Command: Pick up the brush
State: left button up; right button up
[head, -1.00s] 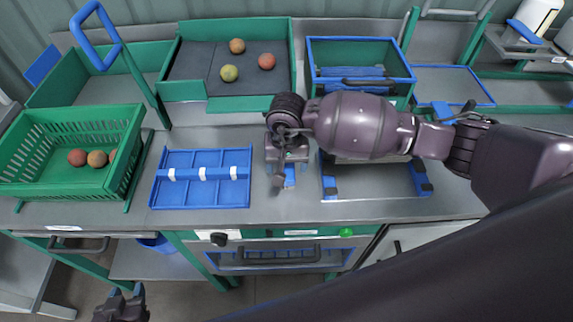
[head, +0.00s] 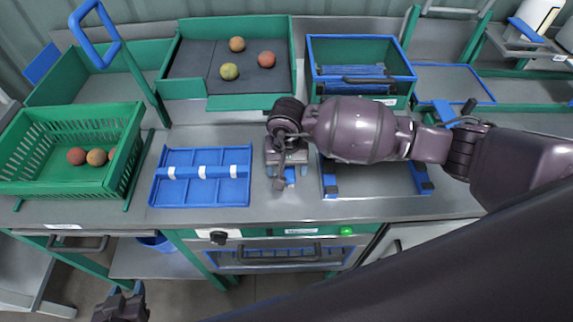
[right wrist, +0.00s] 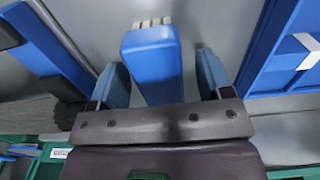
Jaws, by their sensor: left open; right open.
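The brush is a blue block with pale bristles at one end. In the right wrist view the brush (right wrist: 152,60) lies between the two blue fingers of my right gripper (right wrist: 162,82), with a gap on the right side; contact on the left is unclear. In the head view only a small blue part of the brush (head: 290,176) shows beneath my right gripper (head: 286,170), which hides the rest. My right gripper is open and points down at the bench. My left gripper (head: 127,300) is open at the lower left, below the bench front, partly cut off by the frame.
A blue divided tray (head: 201,192) lies just left of the brush. A blue-edged frame (head: 329,178) lies to its right. A green crate (head: 130,165) with tomatoes stands at left. A green-walled bin (head: 235,103) and a blue-rimmed box (head: 397,99) stand behind.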

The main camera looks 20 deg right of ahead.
jog(key=shift+f, duration=0.15)
dwell(0.5)
jog(key=c, duration=1)
jog(key=shift+r+p, duration=0.45)
notch_tip(320, 180, up, 20)
jog(key=shift+f+b, duration=0.15)
jog(key=shift+b, duration=0.65)
